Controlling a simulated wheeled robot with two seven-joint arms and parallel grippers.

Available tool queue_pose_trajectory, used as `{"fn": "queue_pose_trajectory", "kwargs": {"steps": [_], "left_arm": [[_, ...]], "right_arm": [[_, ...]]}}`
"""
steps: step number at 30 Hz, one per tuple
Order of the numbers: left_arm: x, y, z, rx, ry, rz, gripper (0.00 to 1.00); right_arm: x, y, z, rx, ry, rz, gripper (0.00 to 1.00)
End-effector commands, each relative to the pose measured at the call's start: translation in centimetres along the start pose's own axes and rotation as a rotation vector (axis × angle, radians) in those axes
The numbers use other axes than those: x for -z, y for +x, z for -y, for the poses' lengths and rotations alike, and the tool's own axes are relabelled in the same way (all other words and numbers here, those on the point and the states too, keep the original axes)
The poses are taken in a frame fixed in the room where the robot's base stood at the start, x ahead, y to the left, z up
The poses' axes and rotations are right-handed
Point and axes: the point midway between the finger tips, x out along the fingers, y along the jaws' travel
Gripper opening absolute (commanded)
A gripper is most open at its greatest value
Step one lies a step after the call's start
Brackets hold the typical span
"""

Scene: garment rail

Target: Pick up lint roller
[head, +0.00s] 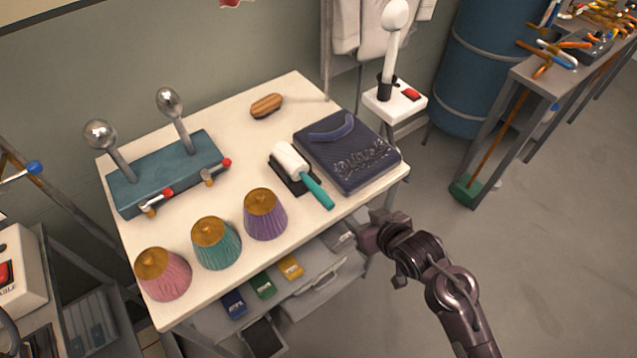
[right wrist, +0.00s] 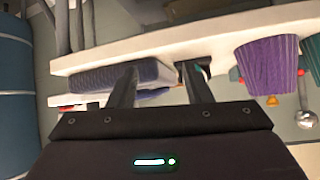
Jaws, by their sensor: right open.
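The lint roller (head: 302,173) has a white roll and a teal handle. It lies on a black stand on the white table (head: 240,118), with its handle pointing toward the table's front right edge. My right gripper (head: 372,232) is open and empty, just off that edge and apart from the roller. In the right wrist view the two dark fingers (right wrist: 160,88) point toward the table edge. A small bit of teal (right wrist: 205,72) shows by one finger there, and the rest of the roller is hidden. My left gripper is not in view.
A dark blue case (head: 350,160) lies right beside the roller. Purple (head: 265,215), teal (head: 216,245) and pink (head: 163,275) thread cones stand along the front. A teal block with metal balls (head: 170,175) and a brush (head: 266,105) are behind.

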Motion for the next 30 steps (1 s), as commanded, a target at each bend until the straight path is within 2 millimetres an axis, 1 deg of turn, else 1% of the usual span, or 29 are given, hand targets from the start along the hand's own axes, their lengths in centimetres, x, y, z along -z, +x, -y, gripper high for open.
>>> {"fn": "queue_pose_trajectory", "kwargs": {"steps": [1, 3, 7, 12, 16, 18, 22, 26, 30], "left_arm": [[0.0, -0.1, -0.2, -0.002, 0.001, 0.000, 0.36], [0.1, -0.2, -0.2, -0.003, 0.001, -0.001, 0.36], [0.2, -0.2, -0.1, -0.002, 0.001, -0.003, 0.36], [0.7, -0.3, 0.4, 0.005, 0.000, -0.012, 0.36], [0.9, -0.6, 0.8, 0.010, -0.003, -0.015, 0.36], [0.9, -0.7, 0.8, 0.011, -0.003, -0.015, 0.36], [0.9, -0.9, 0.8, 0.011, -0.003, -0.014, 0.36], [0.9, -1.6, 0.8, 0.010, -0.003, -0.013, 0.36], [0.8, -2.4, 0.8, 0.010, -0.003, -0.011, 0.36]], "right_arm": [[0.7, 0.5, 0.5, 0.030, -0.007, -0.038, 0.45], [1.6, 1.0, 1.2, 0.071, -0.009, -0.089, 0.45], [2.6, 1.9, 2.4, 0.145, -0.006, -0.165, 0.45], [3.4, 2.6, 3.6, 0.224, 0.006, -0.234, 0.45], [4.0, 3.7, 4.2, 0.249, 0.013, -0.257, 0.45], [4.2, 4.4, 4.4, 0.251, 0.015, -0.258, 0.45], [4.4, 5.3, 4.6, 0.251, 0.012, -0.256, 0.45], [5.2, 6.3, 4.8, 0.251, 0.014, -0.256, 0.45], [6.0, 8.1, 5.1, 0.249, 0.014, -0.256, 0.45]]}}
